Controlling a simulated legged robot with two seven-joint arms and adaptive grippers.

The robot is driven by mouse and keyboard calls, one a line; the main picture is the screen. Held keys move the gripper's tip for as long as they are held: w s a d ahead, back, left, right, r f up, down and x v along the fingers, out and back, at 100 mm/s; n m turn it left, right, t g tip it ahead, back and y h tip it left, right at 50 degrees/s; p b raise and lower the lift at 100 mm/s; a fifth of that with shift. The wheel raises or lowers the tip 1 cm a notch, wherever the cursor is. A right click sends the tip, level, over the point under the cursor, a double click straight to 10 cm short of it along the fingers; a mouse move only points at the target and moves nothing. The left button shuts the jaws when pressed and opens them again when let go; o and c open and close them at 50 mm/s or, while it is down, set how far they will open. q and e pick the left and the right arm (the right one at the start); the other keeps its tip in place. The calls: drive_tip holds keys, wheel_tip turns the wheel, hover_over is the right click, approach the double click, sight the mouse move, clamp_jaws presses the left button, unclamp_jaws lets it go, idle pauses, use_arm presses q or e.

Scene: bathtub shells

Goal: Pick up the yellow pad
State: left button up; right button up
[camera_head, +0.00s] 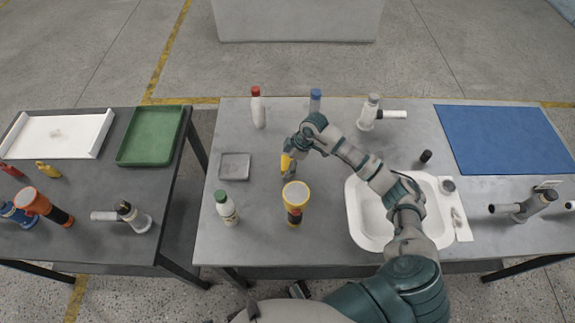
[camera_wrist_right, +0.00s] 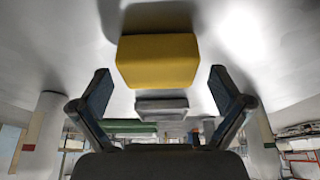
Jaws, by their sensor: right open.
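The yellow pad (camera_head: 285,162) lies on the grey table, partly hidden by my right gripper in the head view. In the right wrist view the yellow pad (camera_wrist_right: 158,62) is a plain block, seen between and just beyond the two fingers. My right gripper (camera_head: 290,170) is low over the table at the pad. In the wrist view its fingers (camera_wrist_right: 161,80) are spread wide, with a gap on each side of the pad and nothing held. My left gripper is not in view.
A grey square dish (camera_head: 235,167) lies left of the pad. A yellow-and-black flashlight (camera_head: 295,204) and a green-capped bottle (camera_head: 226,208) stand nearer. Red-capped (camera_head: 257,108) and blue-capped (camera_head: 315,101) bottles stand behind. A white basin (camera_head: 366,222) is at right, under my arm.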

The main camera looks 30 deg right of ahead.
sight(288, 162)
drive_tip(key=shift+w+a+f, duration=0.1)
drive_tip(key=shift+a+f, duration=0.1)
drive_tip(key=shift+a, duration=0.1)
drive_tip(key=shift+d+f, duration=0.1)
drive_tip(key=shift+d, duration=0.5)
drive_tip(key=c, duration=0.8)
drive_tip(key=shift+d, duration=0.3)
drive_tip(key=shift+c, duration=1)
drive_tip(key=shift+a, duration=0.3)
drive_tip(key=shift+a+r, duration=0.15)
drive_tip(key=shift+r, duration=0.1)
drive_tip(key=r, duration=0.6)
drive_tip(key=r+p, duration=0.1)
drive_tip(key=r, duration=0.2)
drive_tip(key=shift+d+r, duration=0.15)
drive_tip(key=shift+d, duration=0.1)
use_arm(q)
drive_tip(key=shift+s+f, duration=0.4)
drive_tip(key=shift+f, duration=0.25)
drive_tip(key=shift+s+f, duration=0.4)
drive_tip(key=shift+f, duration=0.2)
use_arm(e)
drive_tip(key=shift+a+r, duration=0.1)
drive_tip(key=shift+a, duration=0.1)
